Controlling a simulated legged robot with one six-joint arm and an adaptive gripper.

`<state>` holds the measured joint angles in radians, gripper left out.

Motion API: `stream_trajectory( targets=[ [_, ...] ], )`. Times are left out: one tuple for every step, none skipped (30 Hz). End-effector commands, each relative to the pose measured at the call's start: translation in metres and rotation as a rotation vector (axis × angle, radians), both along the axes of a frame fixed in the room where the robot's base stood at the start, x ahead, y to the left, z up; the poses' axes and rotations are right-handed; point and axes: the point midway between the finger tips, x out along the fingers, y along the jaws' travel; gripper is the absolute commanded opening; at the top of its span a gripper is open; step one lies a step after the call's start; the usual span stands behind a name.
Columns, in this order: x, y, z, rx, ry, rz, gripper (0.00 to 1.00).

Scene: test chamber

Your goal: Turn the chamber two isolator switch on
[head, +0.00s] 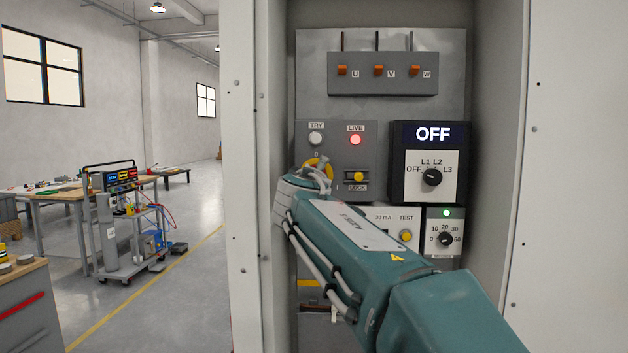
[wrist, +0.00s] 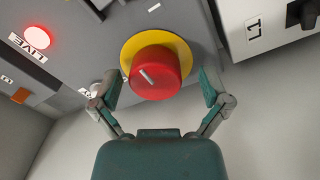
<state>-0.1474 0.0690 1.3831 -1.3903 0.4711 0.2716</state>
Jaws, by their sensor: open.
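The isolator switch is a red rotary knob (wrist: 160,78) on a yellow disc (wrist: 178,43), set in a grey panel. In the head view only part of its yellow disc (head: 318,161) shows, with a "0" above it and an "I" to its lower right; my arm hides the rest. A short white line on the knob face lies diagonal in the wrist view. My gripper (wrist: 158,88) is open, with one finger on each side of the knob. I cannot tell whether either finger touches it. In the head view the fingers are hidden behind my wrist.
Beside the knob are a lit red LIVE lamp (head: 355,140), a TRY button (head: 316,138) and a yellow LOCK slider (head: 358,176). To the right is a selector box (head: 432,160) reading OFF. Cabinet walls (head: 498,140) close in both sides.

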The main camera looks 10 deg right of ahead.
Motion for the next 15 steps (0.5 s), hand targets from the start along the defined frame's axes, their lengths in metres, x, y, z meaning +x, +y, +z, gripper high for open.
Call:
stream_trajectory(
  targets=[
    [-0.005, 0.002, 0.001, 0.001, -0.001, 0.001, 0.96],
    [-0.009, 0.003, 0.001, 0.001, -0.001, 0.001, 0.96],
    [-0.014, 0.005, 0.001, 0.000, -0.002, 0.001, 0.96],
    [-0.019, 0.007, 0.001, 0.000, -0.001, 0.003, 0.96],
    [-0.024, 0.009, 0.001, -0.001, -0.002, 0.004, 0.96],
    [-0.032, 0.011, 0.000, 0.000, -0.001, 0.003, 0.96],
    [-0.038, 0.013, 0.000, 0.000, -0.002, 0.003, 0.96],
    [-0.043, 0.015, -0.001, 0.001, -0.001, 0.003, 0.96],
    [-0.051, 0.018, -0.001, -0.001, -0.002, 0.004, 0.96],
    [-0.056, 0.019, -0.001, 0.000, 0.000, 0.003, 0.96],
    [-0.062, 0.021, -0.001, 0.000, -0.001, 0.003, 0.96],
    [-0.069, 0.025, -0.002, 0.001, -0.001, 0.004, 0.96],
    [-0.075, 0.026, -0.002, 0.001, -0.001, 0.003, 0.96],
    [-0.080, 0.028, -0.003, 0.001, 0.000, 0.002, 0.96],
    [-0.087, 0.030, -0.003, 0.001, -0.001, 0.003, 0.96]
  ],
)
